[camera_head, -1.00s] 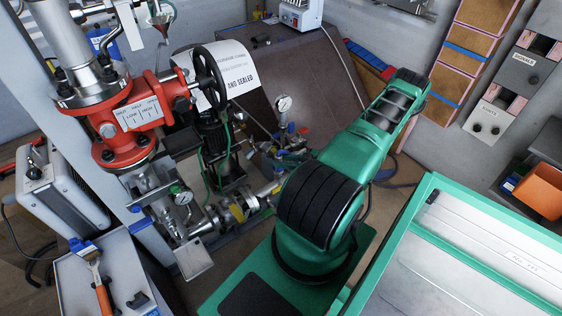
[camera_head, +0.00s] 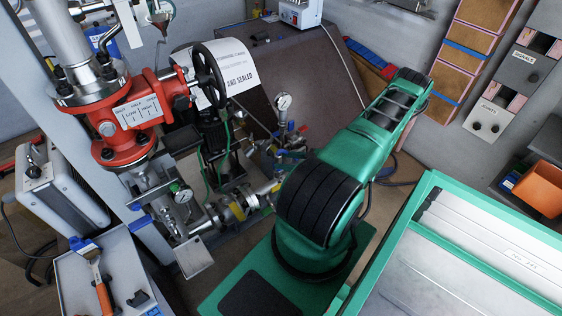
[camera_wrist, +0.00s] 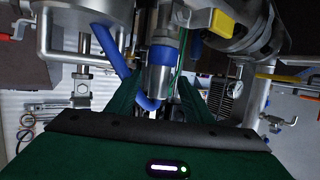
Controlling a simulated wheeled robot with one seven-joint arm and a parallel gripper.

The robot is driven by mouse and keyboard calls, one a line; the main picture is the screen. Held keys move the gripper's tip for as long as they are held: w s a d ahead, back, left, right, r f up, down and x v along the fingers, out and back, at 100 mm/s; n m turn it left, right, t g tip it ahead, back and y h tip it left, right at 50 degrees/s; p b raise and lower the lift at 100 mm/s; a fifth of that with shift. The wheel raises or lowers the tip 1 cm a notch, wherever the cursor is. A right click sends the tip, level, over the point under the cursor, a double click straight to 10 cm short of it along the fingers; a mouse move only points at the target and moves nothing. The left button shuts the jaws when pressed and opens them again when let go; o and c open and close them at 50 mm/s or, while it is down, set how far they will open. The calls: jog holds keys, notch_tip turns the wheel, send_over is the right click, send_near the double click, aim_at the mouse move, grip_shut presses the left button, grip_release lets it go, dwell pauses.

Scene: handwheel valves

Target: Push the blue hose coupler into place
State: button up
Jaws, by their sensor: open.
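In the wrist view a metal coupler with a blue band (camera_wrist: 162,56) points towards me, near the middle of the picture. My gripper (camera_wrist: 158,90) is open, with one dark green finger on each side of the coupler's near end. I cannot tell whether either finger touches it. A curved blue piece (camera_wrist: 112,52) runs down on the left and bends in under the coupler. In the head view my green arm reaches up and to the right, and hides most of the gripper's area. I cannot make out the coupler clearly there.
A red valve body (camera_head: 125,125) with a black handwheel (camera_head: 209,77) stands at left. Pipework with a pressure gauge (camera_head: 284,102) crowds the space beside my arm. In the wrist view a yellow-tipped lever (camera_wrist: 222,23) and metal pipes stand close at right.

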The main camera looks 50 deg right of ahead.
jog(key=v, duration=0.9)
jog(key=shift+s+r, duration=0.1)
